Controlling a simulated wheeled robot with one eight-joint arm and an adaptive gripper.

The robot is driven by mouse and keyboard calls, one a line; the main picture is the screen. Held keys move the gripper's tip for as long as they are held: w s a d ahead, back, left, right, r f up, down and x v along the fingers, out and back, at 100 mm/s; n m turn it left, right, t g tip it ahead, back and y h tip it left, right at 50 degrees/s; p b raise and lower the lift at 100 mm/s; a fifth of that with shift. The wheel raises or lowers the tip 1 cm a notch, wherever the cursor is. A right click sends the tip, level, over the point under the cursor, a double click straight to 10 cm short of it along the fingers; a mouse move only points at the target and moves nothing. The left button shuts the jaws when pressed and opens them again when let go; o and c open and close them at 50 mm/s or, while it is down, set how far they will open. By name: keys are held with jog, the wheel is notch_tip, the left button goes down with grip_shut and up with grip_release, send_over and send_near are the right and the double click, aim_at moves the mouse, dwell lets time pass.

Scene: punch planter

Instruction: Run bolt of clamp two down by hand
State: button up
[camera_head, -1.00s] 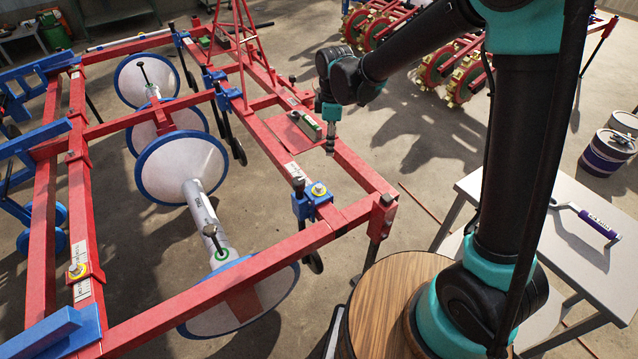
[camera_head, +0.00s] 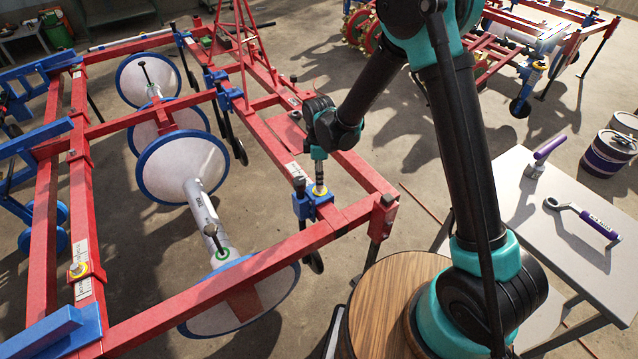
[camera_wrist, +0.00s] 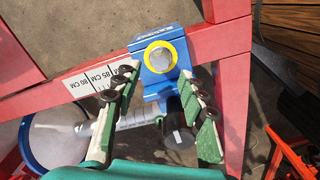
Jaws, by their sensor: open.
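A blue clamp (camera_head: 310,206) sits on the near end of the red beam, with a bolt head in a yellow ring (camera_head: 319,191) on top. In the wrist view the blue clamp (camera_wrist: 150,84) and its pale round bolt head (camera_wrist: 160,57) lie just beyond my fingertips. My gripper (camera_wrist: 161,74) is open and empty, its green fingers spread either side of the line to the bolt. In the head view my gripper (camera_head: 319,180) points down just above the bolt; whether it touches cannot be told.
A dark upright post (camera_head: 299,188) stands close beside the clamp. A scale label (camera_wrist: 92,80) is on the beam. White discs (camera_head: 185,168) hang inside the red frame. A table (camera_head: 560,250) with purple-handled tools (camera_head: 592,221) stands right.

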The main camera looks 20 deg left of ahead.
jog(key=shift+f, duration=2)
grip_shut()
